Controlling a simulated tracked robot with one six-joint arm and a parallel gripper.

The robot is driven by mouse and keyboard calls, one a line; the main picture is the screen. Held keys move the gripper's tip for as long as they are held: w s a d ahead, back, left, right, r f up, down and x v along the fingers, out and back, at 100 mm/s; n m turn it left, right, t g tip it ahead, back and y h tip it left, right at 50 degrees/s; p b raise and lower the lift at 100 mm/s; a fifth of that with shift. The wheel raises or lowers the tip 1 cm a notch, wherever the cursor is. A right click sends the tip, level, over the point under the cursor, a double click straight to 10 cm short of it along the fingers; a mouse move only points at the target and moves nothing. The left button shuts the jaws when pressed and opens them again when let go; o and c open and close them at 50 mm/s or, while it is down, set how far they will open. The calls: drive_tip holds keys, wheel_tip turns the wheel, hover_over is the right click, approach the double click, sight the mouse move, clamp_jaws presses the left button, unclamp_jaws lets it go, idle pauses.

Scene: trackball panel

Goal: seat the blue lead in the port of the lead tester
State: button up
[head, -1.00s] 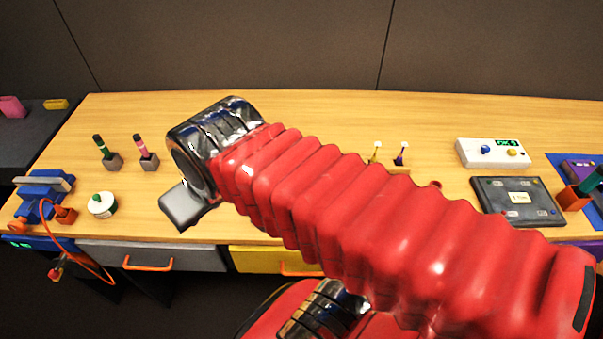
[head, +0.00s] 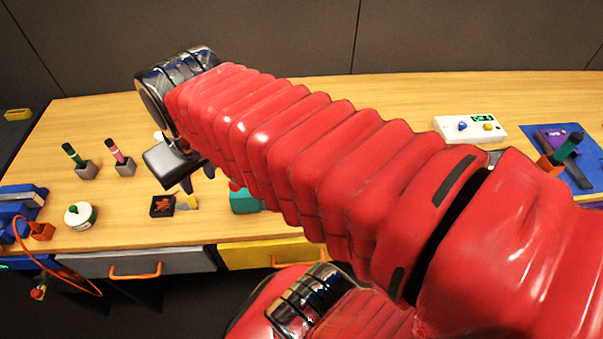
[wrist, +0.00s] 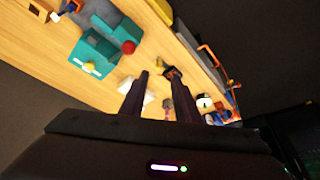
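My gripper (head: 198,180) points down over the left-centre of the bench in the head view. In the wrist view its two dark fingers (wrist: 160,77) stand apart with nothing seen held between them. A white box (head: 470,130) with a lit green display, a blue knob-like piece (head: 462,127) and a yellow one stands at the back right, far from my gripper. I cannot tell whether this box is the lead tester. I cannot make out a blue lead or a port; my arm hides much of the middle and right of the bench.
A black tile (head: 162,206) and a teal block (head: 244,201) lie near my gripper. Pens in grey holders (head: 86,170), a white pot (head: 80,217) and a blue vise (head: 20,205) with an orange cable stand left.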

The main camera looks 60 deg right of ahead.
drive_tip(key=s+d+f+m+g, duration=0.2)
drive_tip(key=d+m, duration=0.1)
drive_tip(key=d, duration=0.9)
drive_tip(key=s+d+f+m+g, duration=0.2)
drive_tip(key=d+m, duration=0.1)
drive_tip(key=d, duration=1)
drive_tip(key=shift+s+d+m+y, duration=0.2)
drive_tip(key=shift+s+m+y, duration=0.15)
drive_tip(key=shift+m+y, duration=0.05)
drive_tip(key=shift+f, duration=0.1)
wheel_tip(320, 180, down, 8)
drive_tip(key=shift+f, duration=0.15)
drive_tip(key=shift+w+f, duration=0.1)
drive_tip(key=shift+f, duration=2.5)
